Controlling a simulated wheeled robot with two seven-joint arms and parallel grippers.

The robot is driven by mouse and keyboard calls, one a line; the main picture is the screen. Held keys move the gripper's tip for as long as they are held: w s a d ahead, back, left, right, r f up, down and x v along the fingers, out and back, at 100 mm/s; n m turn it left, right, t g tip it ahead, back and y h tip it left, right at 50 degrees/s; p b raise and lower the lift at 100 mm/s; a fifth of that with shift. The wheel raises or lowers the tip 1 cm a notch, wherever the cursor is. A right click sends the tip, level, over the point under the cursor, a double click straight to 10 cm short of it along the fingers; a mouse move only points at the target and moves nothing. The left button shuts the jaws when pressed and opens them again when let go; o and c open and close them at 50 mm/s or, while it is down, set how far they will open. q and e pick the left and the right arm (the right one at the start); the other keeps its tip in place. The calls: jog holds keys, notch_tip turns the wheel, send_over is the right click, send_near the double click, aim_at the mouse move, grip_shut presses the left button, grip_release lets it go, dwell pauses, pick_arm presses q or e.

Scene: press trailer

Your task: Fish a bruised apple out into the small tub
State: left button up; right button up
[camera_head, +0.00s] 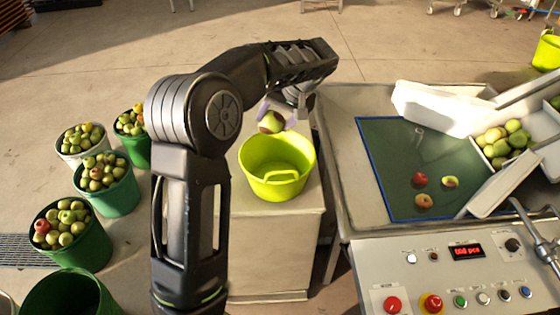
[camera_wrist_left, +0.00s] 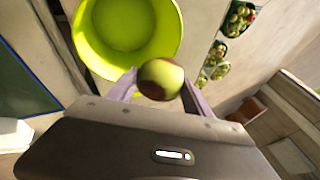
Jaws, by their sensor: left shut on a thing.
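My left gripper (camera_head: 276,112) is shut on a green apple with a brown bruise (camera_head: 271,122). It holds the apple above the far rim of the small yellow-green tub (camera_head: 277,185). In the left wrist view the bruised apple (camera_wrist_left: 160,79) sits between the pale fingers of my left gripper (camera_wrist_left: 158,84), and the empty-looking tub (camera_wrist_left: 172,35) is beyond it. The tub stands on a pale cabinet. My right gripper does not show in either view.
A water basin (camera_head: 385,150) to the right holds several floating apples (camera_head: 420,180). A white chute (camera_head: 440,108) and a crate of green apples (camera_head: 505,140) stand behind it. A control panel (camera_head: 455,275) is in front. Green buckets of apples (camera_head: 105,185) stand on the floor at left.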

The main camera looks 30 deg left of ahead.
pick_arm(q)
jog(key=shift+s+r, duration=0.15)
jog(key=shift+s, duration=0.1)
jog(key=shift+w+f+b, duration=0.2)
jog(key=shift+f+b, duration=0.1)
jog(key=shift+f, duration=0.2)
jog(key=shift+s+f+b, duration=0.1)
jog(key=shift+f+b, duration=1.65)
jog(key=shift+f, duration=0.85)
jog(key=o, duration=1.7)
jog(key=b+v, duration=0.1)
jog(key=v, duration=0.7)
jog(key=shift+f, duration=0.1)
